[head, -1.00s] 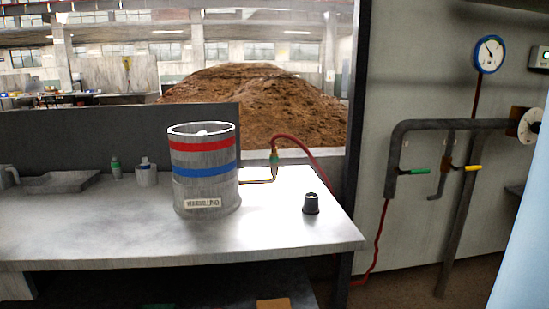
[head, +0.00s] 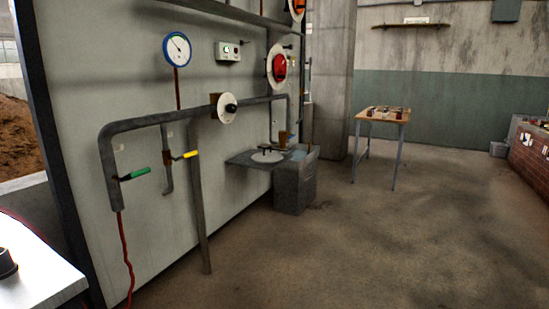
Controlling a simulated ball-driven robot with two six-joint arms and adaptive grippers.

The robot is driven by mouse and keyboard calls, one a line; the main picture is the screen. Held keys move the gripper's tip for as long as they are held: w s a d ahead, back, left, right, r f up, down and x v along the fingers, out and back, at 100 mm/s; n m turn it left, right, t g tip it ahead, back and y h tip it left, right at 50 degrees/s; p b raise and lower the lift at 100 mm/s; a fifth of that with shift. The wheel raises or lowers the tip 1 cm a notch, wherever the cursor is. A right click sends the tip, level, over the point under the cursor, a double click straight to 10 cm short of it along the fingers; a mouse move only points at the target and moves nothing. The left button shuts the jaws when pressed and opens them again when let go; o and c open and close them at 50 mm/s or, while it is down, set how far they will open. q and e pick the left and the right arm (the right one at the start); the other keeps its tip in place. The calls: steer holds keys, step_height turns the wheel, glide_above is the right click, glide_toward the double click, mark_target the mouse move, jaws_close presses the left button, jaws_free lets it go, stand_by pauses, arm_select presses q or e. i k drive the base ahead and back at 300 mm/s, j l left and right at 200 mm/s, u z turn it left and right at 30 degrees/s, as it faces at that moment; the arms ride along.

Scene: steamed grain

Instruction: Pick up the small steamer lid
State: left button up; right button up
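A pale round disc (head: 268,156) with a small dark part on top lies on a dark flat ledge (head: 243,161) by the wall, in the middle of the head view. It looks like a lid, but it is too small and far away for me to be sure it is the small steamer lid. Neither of my grippers shows in the head view.
A grey box-like stand (head: 296,186) adjoins the ledge. Pipes with a green-handled valve (head: 134,174) run along the wall panel (head: 85,75). A white-topped table (head: 40,283) fills the lower left corner. A small wooden table (head: 383,115) stands farther back. The floor right of centre is open.

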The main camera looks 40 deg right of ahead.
mark_target(270, 157)
steer(key=z, duration=1.35)
steer(key=i+u, duration=0.1)
steer(key=i, duration=0.6)
